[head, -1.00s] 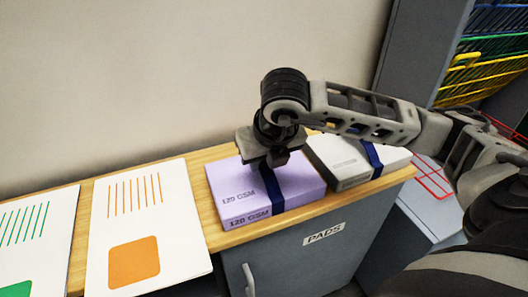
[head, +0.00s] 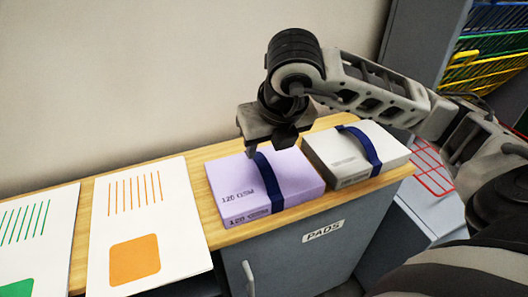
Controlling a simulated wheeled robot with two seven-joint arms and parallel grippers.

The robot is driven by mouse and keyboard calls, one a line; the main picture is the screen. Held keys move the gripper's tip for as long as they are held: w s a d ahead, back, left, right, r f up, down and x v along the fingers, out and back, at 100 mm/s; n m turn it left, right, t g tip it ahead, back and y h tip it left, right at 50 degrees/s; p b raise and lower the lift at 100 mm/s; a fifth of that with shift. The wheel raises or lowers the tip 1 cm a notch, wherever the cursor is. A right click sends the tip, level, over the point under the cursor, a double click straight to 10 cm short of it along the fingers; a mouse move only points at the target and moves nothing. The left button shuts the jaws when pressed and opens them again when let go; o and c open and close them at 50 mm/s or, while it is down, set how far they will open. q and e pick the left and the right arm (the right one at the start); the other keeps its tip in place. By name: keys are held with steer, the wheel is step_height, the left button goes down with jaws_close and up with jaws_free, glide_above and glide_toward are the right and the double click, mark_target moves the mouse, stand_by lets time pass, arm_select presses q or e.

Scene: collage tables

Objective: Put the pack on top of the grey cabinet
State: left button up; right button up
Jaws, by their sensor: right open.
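A lilac pack (head: 232,183) marked 120 GSM lies flat on the wooden top (head: 190,159), at the grey cabinet (head: 300,259) labelled PADS. A dark blue strap (head: 267,180) arches over the pack. A second pack, white (head: 340,160) with a blue strap, lies just behind it to the right. My right gripper (head: 268,146) is open and empty, pointing down a little above the far edge of the lilac pack and apart from it. Its fingertips are partly hidden by its own body. My left gripper is out of view.
A white sheet with an orange square (head: 134,262) and one with a green shape (head: 22,245) lie on the wooden top to the left. A plain wall stands behind. Coloured wire racks (head: 490,58) and a grey upright panel (head: 415,60) are at the right.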

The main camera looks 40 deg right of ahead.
steer(key=v, duration=0.6)
steer(key=shift+p, duration=0.3)
steer(key=shift+r, duration=0.1)
